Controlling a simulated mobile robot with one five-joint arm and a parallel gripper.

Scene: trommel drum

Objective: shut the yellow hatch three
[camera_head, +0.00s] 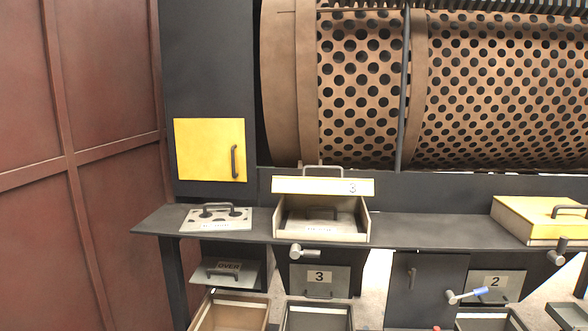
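The yellow hatch three (315,186) is at the middle of the shelf, marked with a 3 at its right end. It stands raised at the back of a pale open-topped box (364,222), with a grey handle (322,168) on its upper edge. The box's inside shows, with a dark handle and a small label plate in it. The hatch is open. My gripper is not in view.
A dark shelf (420,234) runs along the front. A perforated plate with a handle (216,219) lies left of the box; a closed yellow hatch (535,212) is at the right. A lever (300,251) and open bins are below. The perforated drum (500,90) is behind.

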